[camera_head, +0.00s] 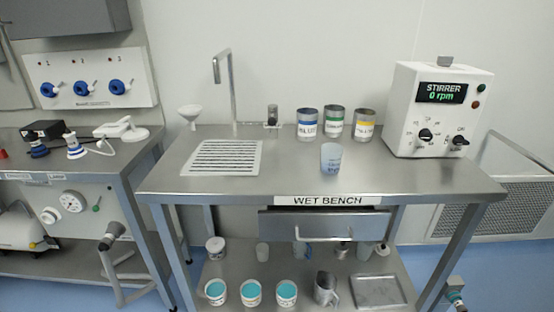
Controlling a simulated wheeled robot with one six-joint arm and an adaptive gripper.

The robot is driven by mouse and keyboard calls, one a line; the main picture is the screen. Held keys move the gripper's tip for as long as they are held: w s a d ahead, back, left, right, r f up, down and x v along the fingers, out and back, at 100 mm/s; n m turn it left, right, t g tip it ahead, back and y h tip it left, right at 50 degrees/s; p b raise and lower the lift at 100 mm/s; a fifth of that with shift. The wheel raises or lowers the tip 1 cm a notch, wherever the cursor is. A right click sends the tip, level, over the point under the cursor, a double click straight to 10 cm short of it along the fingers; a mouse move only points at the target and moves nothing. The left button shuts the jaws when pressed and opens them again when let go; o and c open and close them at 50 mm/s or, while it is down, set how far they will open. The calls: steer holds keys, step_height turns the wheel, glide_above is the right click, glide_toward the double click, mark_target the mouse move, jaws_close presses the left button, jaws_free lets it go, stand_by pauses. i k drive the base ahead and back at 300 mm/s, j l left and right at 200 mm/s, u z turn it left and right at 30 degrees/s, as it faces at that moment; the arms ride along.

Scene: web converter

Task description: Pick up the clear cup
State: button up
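A clear, slightly bluish cup (331,158) with faint markings stands upright on the steel top of the wet bench (410,180). It is near the front edge, above the "WET BENCH" label. Nothing touches it. My gripper is not in view, so I cannot see its state.
Three labelled cans, blue (307,123), green (335,121) and yellow (365,125), stand behind the cup. The stirrer unit (437,110) is at right. A drain grate (222,158), tap (230,90) and funnel (190,114) are at left. Several containers are on the lower shelf (330,262).

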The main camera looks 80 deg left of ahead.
mark_target(331, 159)
steer(key=u, duration=2.25)
steer(key=i+l+u, duration=0.6)
steer(key=u, duration=0.15)
